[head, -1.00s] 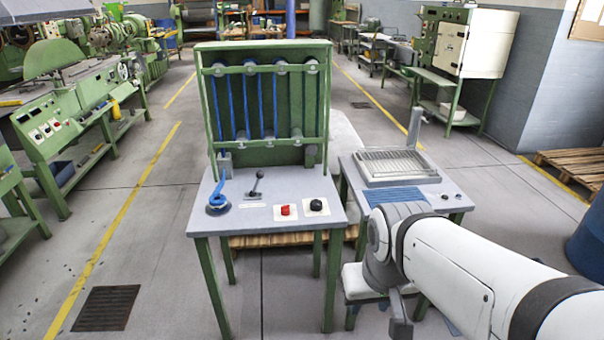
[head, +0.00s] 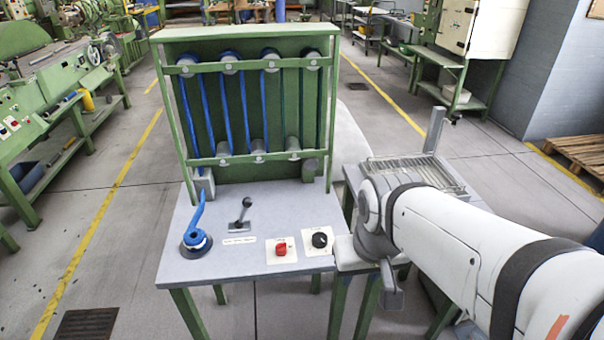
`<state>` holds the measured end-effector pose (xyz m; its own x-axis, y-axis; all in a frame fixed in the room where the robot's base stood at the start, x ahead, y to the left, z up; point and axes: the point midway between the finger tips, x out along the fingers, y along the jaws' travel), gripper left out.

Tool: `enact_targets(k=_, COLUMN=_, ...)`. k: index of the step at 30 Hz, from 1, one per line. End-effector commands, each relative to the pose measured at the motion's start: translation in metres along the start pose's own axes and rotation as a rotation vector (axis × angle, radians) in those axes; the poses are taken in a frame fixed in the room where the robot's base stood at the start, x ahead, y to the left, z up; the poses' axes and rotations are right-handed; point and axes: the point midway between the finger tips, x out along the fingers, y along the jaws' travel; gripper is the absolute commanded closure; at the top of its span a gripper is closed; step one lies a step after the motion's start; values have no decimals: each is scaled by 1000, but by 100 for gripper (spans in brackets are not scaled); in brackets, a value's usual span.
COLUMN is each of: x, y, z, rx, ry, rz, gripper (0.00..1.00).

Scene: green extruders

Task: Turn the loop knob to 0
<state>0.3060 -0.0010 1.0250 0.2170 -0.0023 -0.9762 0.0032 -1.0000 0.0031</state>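A round black knob (head: 319,239) sits on a white plate at the front right of the grey tabletop (head: 215,265) of a green machine. A red knob or button (head: 281,248) sits on its own white plate just left of it. Their markings are too small to read, so I cannot tell the black knob's setting or which control is labelled loop. My white arm comes in from the right edge, and its grey joint (head: 375,222) is right of the black knob, apart from it.
A black lever (head: 241,215) and a blue curved piece on a round base (head: 196,240) stand on the tabletop's left part. A green frame (head: 245,40) with blue strands rises behind. A side table with a wire grate (head: 400,170) is at the right, partly behind my arm.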

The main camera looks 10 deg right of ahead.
Motion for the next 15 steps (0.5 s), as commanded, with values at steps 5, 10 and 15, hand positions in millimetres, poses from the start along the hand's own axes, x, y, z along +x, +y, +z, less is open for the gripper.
enact_targets(k=5, x=0, y=0, z=0, rx=0, ry=0, rz=0, gripper=64)
enact_targets(k=10, x=0, y=0, z=0, rx=2, ry=0, rz=0, gripper=60)
enact_targets(k=15, x=3, y=-5, z=-16, rx=106, ry=-18, rz=-3, gripper=46)
